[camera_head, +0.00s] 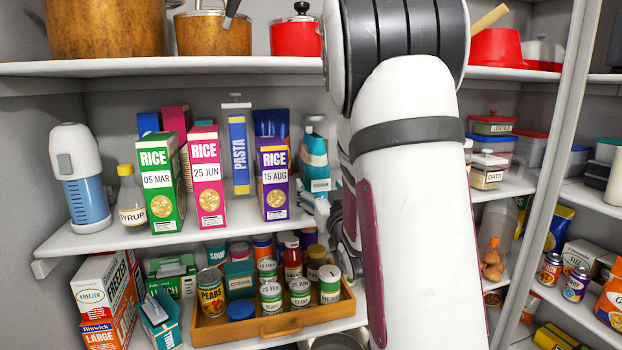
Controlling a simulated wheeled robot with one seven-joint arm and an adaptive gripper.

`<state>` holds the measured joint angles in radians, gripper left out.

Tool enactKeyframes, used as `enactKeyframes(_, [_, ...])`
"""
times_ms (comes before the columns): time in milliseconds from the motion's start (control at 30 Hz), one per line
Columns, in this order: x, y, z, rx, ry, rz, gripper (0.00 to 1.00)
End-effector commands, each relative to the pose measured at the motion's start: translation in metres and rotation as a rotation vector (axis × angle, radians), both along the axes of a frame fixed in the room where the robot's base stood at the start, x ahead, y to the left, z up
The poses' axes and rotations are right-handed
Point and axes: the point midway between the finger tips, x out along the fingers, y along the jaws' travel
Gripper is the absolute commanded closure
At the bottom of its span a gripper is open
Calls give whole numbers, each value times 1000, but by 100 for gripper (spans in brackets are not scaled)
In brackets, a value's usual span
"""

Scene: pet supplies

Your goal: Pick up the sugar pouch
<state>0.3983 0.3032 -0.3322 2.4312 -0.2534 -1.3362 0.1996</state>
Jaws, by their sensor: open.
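No pack that I can read as sugar is in view. A teal pouch-like pack (314,158) with an orange patch and a small white label stands on the middle shelf, right of the purple rice box; its label is too small to read. My gripper (343,235) is mostly hidden behind my white arm. Its dark parts show near the front edge of the middle shelf, to the right of and below the teal pack. It is open, and I see nothing held. My arm covers the shelf right of the teal pack.
Rice boxes (209,178), a pasta pack (238,153) and a syrup bottle (132,200) stand on the middle shelf (110,238). A wooden tray (250,328) of cans sits below. Pots line the top shelf (160,67). A shelf post (545,170) stands right of my arm.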

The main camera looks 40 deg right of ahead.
Motion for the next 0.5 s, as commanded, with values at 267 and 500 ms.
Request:
enactKeyframes(267, [21,-9,8,0,0,3,26])
enactKeyframes(500, [47,-21,13,0,1,2,26])
